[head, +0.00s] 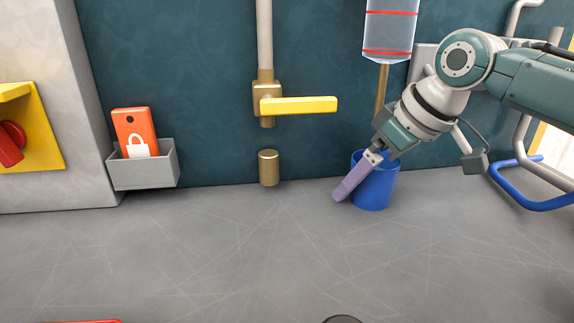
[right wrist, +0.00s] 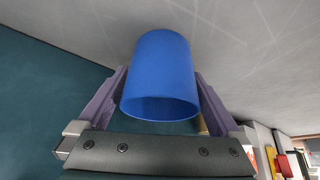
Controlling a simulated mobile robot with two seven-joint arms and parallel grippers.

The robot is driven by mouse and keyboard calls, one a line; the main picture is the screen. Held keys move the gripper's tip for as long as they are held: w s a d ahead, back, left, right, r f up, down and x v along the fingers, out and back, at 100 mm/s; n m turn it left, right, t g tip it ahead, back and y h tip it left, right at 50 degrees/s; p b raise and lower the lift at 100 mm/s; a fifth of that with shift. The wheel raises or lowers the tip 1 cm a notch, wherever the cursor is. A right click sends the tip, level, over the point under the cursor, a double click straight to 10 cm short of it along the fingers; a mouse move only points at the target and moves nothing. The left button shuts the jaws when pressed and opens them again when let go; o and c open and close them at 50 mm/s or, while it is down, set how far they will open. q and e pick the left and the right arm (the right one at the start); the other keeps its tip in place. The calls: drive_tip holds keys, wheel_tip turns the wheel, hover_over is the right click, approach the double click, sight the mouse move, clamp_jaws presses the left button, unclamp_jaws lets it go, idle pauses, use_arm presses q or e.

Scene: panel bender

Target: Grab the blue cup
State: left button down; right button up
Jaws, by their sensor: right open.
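The blue cup (head: 377,193) stands upright on the grey floor against the teal wall, right of centre in the head view. My right gripper (head: 356,178) reaches down to it from the upper right, with one purple finger in front of the cup's left side; the other finger is mostly hidden there. In the right wrist view the blue cup (right wrist: 160,72) sits between the two open purple fingers of my right gripper (right wrist: 161,82), one on each side. I cannot tell whether either finger touches it. My left gripper is not in view.
A clear container (head: 390,30) with red bands hangs above the cup. A yellow-handled valve (head: 298,105) on a pipe and a grey bin (head: 144,168) with an orange lock card (head: 133,128) are to the left. A blue curved tube (head: 535,203) is at right.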

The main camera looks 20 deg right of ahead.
drive_tip(key=shift+c, duration=0.2)
drive_tip(key=c, duration=1.2)
drive_tip(key=shift+c, duration=0.2)
drive_tip(key=shift+r, duration=0.15)
